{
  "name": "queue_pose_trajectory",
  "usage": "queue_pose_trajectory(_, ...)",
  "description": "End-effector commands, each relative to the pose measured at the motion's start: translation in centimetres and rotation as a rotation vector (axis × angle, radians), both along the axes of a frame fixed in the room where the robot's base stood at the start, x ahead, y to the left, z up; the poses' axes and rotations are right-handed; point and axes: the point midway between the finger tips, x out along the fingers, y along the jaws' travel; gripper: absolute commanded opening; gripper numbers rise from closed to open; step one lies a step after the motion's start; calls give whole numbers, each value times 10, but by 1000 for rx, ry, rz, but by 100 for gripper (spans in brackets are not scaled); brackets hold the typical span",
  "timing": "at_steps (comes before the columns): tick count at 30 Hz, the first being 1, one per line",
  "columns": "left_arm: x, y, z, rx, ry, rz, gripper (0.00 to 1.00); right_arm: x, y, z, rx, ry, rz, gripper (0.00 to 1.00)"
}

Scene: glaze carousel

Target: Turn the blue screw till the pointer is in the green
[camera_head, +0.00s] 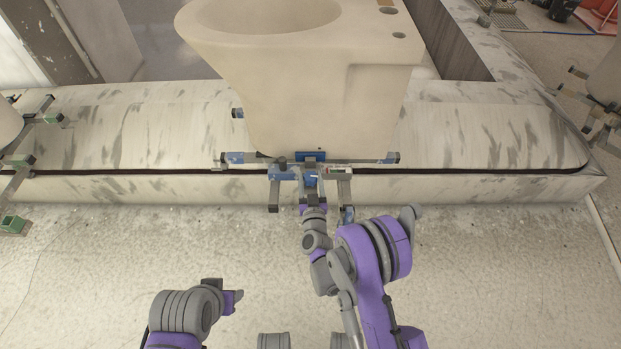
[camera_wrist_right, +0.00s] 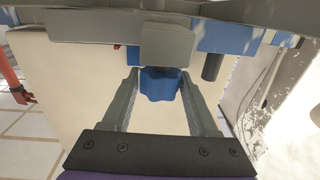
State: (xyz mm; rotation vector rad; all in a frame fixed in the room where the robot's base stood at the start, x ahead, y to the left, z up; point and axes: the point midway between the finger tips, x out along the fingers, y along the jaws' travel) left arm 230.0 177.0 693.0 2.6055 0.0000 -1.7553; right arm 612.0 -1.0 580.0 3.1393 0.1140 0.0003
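The blue screw (camera_wrist_right: 160,84) has a lobed head and sits below a grey block in the right wrist view. It also shows small in the head view (camera_head: 310,180), under the clamp frame. My right gripper (camera_wrist_right: 160,92) has one finger on each side of the screw head, and the fingertips appear to meet its sides. In the head view, my right gripper (camera_head: 313,204) reaches up to the screw from below. A small pale gauge (camera_head: 340,171) lies just right of the screw; its pointer is too small to read. My left gripper (camera_head: 235,297) is low, away from the clamp; its fingers are unclear.
A large beige ceramic piece (camera_head: 300,95) stands above the clamp frame (camera_head: 375,160). A streaked pale ledge (camera_head: 130,130) runs behind it. Other clamp arms stand at far left (camera_head: 22,165) and far right. The floor around my left gripper is clear.

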Motion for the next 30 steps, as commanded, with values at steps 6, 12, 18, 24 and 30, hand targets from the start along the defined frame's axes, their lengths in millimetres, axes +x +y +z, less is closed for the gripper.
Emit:
queue_pose_trajectory(6, 0, 0, 0, 0, 0, 0, 50, 0, 0, 0, 0, 0, 0, 19)
queue_pose_trajectory(12, 0, 0, 0, 0, 0, 0, 50, 0, 0, 0, 0, 0, -2, 3)
queue_pose_trajectory(18, 1, 0, -5, 0, 2, 0, 50, 0, 1, -1, 2, 0, -32, 3)
queue_pose_trajectory(24, 2, 0, -17, 0, 5, 0, 50, 1, 2, -2, 2, 1, -115, 3)
queue_pose_trajectory(30, 4, 0, -28, 0, 7, 0, 50, 1, 4, -2, 1, 1, -259, 3)
